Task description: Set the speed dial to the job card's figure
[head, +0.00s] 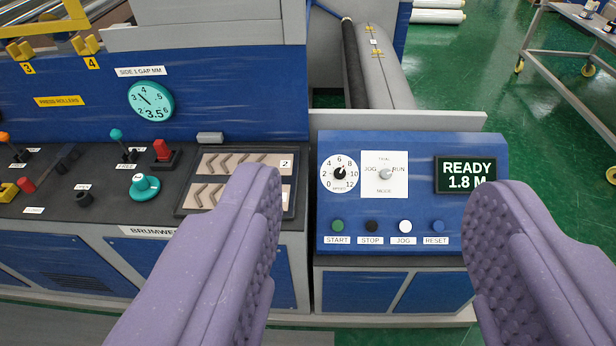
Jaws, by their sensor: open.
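The speed dial (340,174) is a round white face with figures from 0 to 12, on the left of the sloped blue control panel (430,210). Its black knob seems to point up and right, around 6 to 8; the exact setting is too small to read. I cannot make out a job card. My gripper (375,182) is open and empty. Its two purple padded fingers stand wide apart, nearer to me than the panel, with the dial between them in the picture and touching neither.
A JOG/RUN selector (385,174) sits right of the dial, and a display (466,175) reads READY 1.8 M. START, STOP, JOG and RESET buttons line the panel below. Left is a machine bench with levers, a teal knob (145,187) and a gauge (151,101). A trolley (570,55) stands back right.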

